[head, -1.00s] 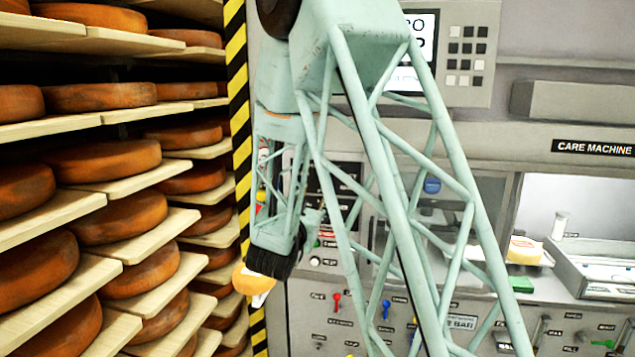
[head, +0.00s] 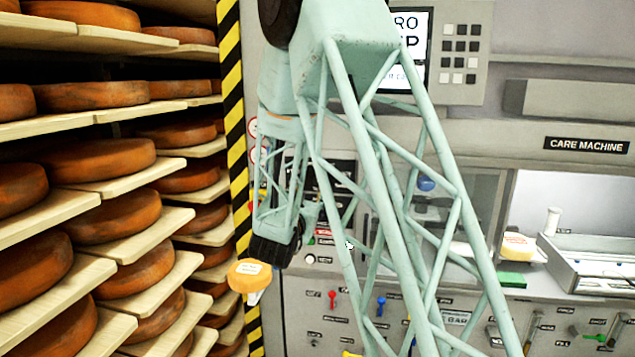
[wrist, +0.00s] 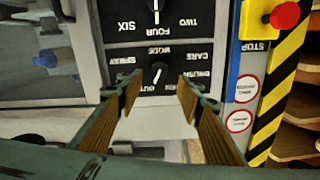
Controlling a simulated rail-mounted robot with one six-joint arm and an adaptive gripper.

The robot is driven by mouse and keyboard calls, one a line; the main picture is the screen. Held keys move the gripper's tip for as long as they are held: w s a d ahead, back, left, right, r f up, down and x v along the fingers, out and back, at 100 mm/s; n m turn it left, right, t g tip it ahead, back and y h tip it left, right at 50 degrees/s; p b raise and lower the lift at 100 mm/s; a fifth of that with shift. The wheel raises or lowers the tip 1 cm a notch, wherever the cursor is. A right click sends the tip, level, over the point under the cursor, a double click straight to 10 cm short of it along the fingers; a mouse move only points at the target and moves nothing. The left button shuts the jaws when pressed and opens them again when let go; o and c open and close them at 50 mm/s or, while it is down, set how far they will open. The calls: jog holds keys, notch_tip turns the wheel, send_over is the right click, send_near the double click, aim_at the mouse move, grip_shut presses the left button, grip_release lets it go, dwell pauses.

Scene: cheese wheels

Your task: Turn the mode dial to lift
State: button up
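In the wrist view the panel appears upside down. A black dial (wrist: 158,75) with a white pointer line sits ahead of my gripper, beside the words "MODE", "CARE" and "BRUSH"; some other labels are too blurred to read. My gripper (wrist: 157,90) is open and empty, its two brown-padded fingers on either side of this dial in the picture. I cannot tell whether they touch the panel. In the head view my gripper (head: 272,252) is dark and close to the panel's left part; its fingertips and the dial are hidden there.
Another dial (wrist: 155,6) has labels "TWO", "FOUR" and "SIX". A red stop button (wrist: 285,15) sits beside a striped post (wrist: 272,100). Cheese shelves (head: 110,190) stand left. Coloured levers (head: 381,305) line the machine.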

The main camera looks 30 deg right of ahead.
aim_at(318, 181)
jog(key=shift+p+x, duration=0.45)
jog(key=shift+x, duration=4.5)
jog(key=c, duration=0.8)
